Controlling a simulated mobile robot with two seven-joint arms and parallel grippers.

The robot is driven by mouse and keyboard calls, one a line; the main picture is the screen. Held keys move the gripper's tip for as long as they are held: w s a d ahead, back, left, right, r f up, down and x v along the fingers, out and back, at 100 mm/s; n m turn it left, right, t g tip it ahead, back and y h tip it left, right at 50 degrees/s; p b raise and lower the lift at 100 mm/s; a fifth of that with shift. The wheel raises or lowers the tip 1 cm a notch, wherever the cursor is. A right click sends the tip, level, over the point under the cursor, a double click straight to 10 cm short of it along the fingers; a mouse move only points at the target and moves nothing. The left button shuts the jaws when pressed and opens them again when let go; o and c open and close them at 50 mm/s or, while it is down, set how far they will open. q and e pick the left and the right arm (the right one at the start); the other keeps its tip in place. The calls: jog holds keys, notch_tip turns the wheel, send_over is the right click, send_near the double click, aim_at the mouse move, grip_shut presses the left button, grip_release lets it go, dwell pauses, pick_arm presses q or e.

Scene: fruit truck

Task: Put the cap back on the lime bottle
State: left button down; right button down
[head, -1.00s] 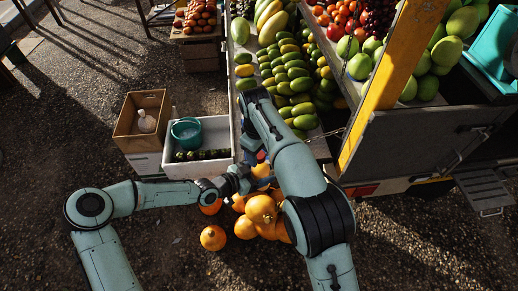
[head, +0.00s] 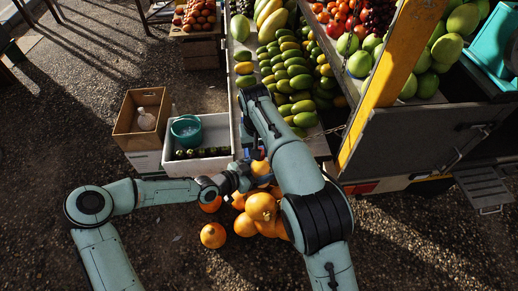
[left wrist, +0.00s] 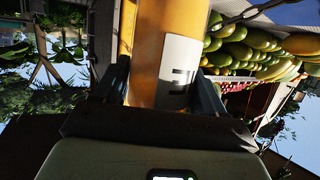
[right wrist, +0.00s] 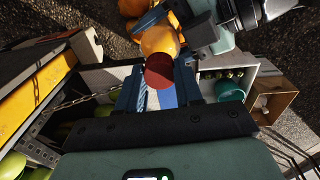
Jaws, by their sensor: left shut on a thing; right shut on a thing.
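In the left wrist view my left gripper (left wrist: 165,88) is shut on an orange-yellow bottle (left wrist: 150,55) with a white label. In the right wrist view my right gripper (right wrist: 158,92) is shut on a dark red round piece (right wrist: 159,70), which looks like the cap. The orange body of the bottle appears just beyond it there, between the fingers of my left gripper (right wrist: 188,32). Whether cap and bottle touch I cannot tell. In the head view my left gripper (head: 246,180) is close beside the right arm's end, which largely hides the cap.
Orange round fruit (head: 261,206) lie on the ground below my grippers. A white crate (head: 186,167) holds a teal bucket (head: 186,128) and several dark green items. A cardboard box (head: 128,118) stands behind. The truck (head: 420,140) and fruit displays bound the right side.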

jog(key=c, duration=0.7)
grip_release()
jog(key=shift+c, duration=0.2)
jog(key=shift+s+r, duration=0.1)
jog(key=shift+r, duration=2.15)
jog(key=shift+a, duration=0.1)
jog(key=shift+c, duration=0.3)
jog(key=shift+a+r+n, duration=0.1)
jog(key=shift+n, duration=0.4)
jog(key=n, duration=0.1)
jog(key=r+n, duration=0.1)
jog(key=n, duration=0.1)
jog(key=shift+s+a, duration=0.1)
jog(key=shift+a, duration=0.05)
jog(key=n, duration=0.1)
jog(key=r+n, duration=0.1)
jog(key=n, duration=0.1)
jog(key=r+n, duration=0.1)
jog(key=shift+d+r+n, duration=0.15)
jog(key=shift+d+n, duration=0.1)
jog(key=shift+n, duration=0.05)
